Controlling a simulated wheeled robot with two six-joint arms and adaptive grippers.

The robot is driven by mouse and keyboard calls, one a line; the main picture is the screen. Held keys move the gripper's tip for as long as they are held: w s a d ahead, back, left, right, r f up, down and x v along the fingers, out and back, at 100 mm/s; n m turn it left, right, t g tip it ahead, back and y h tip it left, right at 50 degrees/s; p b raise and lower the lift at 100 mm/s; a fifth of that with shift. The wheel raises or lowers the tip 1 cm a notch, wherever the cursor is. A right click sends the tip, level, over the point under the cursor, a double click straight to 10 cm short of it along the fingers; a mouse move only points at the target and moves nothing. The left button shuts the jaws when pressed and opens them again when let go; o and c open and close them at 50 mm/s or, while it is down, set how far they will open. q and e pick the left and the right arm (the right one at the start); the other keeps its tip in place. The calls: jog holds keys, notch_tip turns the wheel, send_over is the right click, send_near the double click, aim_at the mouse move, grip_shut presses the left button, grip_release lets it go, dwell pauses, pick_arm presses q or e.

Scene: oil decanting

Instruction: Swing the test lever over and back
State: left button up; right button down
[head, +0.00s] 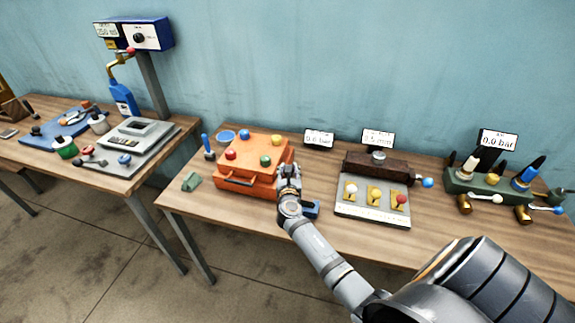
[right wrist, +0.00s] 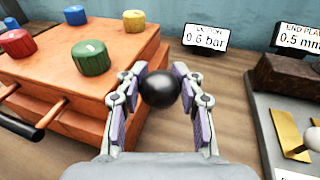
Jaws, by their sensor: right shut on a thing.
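A round black knob (right wrist: 159,88) sits between the two fingers of my right gripper (right wrist: 158,92) in the right wrist view. The fingers are shut on its sides. Whatever lies below the knob is hidden, so I cannot see its lever. In the head view my right gripper (head: 288,170) is at the right side of an orange block (head: 248,172), which also shows in the right wrist view (right wrist: 55,72). A display (right wrist: 206,38) behind the knob reads 0.6 bar. My left gripper is not in view.
Red, blue, green and yellow caps stand on the orange block. To the right is a grey plate (head: 345,209) with several toggles and a 0.5 mm display (head: 378,138). A green valve block (head: 470,183) stands farther right. A second table (head: 150,172) is at left.

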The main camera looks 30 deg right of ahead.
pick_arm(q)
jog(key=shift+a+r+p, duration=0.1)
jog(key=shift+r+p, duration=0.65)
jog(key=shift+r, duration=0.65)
pick_arm(e)
jog(key=w+d+r, duration=0.4)
jog(key=w+d, duration=0.2)
jog(key=shift+d, duration=0.35)
jog(key=shift+r, duration=0.1)
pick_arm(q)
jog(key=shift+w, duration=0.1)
pick_arm(e)
jog(key=shift+s+f, duration=0.1)
jog(key=shift+f, duration=0.2)
jog(key=c, duration=1.4)
grip_release()
jog(key=shift+d, duration=0.1)
jog(key=o, duration=0.5)
jog(key=shift+s+d, duration=0.2)
jog(key=shift+d, duration=0.05)
jog(key=v, duration=1.2)
jog(key=shift+a, duration=0.15)
jog(key=shift+r, duration=0.1)
